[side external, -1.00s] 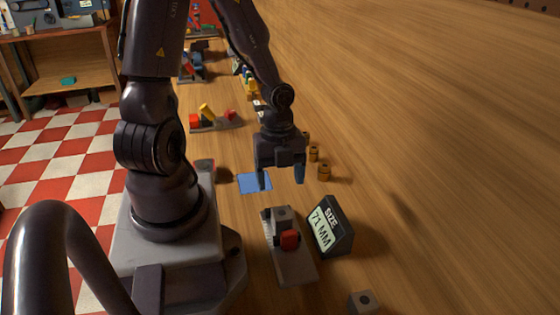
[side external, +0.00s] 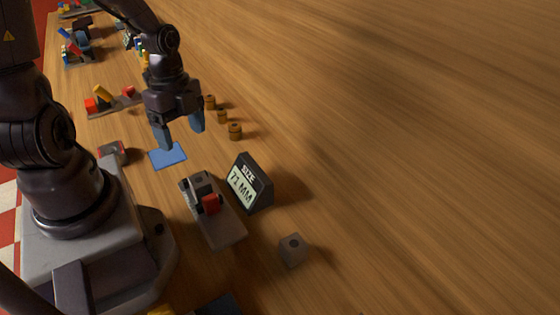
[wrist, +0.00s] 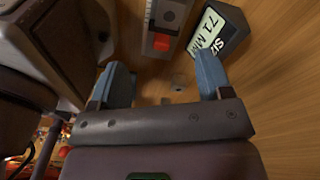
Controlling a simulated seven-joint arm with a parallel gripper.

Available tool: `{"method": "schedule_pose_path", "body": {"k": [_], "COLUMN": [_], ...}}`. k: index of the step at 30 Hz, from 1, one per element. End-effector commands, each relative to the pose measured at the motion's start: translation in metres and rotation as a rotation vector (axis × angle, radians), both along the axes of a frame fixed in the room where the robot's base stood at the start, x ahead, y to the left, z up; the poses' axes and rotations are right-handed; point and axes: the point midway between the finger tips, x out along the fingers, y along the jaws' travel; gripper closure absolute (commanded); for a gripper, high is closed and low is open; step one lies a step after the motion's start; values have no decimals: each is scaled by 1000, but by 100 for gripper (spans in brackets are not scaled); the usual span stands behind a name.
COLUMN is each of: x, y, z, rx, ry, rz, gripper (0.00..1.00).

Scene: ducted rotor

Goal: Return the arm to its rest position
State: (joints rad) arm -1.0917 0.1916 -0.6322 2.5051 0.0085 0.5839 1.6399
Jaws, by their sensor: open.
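My gripper (side external: 181,134) hangs above the wooden table with its blue-grey fingers apart and nothing between them. It is above and near the flat blue square (side external: 168,156). In the wrist view my gripper (wrist: 165,85) is also open and empty, with table wood showing between the fingers. My arm reaches from its base at the left, bent at the elbow, and is held clear of the table.
A grey fixture (side external: 215,210) with a red block stands beside a dark sign (side external: 250,184) reading "SIZE 71 MM". A grey cube (side external: 293,250) lies nearer. The right of the table is clear.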

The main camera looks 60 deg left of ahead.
Motion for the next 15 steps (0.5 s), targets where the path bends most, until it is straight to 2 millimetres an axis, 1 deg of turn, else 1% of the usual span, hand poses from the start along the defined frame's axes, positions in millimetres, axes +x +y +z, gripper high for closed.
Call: {"method": "schedule_pose_path", "body": {"k": [1, 3, 5, 6, 8, 9, 11, 12, 15], "x": [-4, -8, -9, -9, -8, -6, -4, -2, 1], "y": [4, 8, 10, 10, 9, 7, 2, -3, -21], "z": [3, 11, 21, 29, 43, 54, 72, 85, 120], "rx": [13, 54, 97, 127, 169, 192, 213, 214, 161], "ry": [32, 69, 85, 85, 71, 50, 3, -38, -152], "rz": [144, 352, 522, 629, 788, 892, 1042, 1137, 1320], "gripper": [28, 28, 28, 28, 28, 28, 28, 28, 28]}}
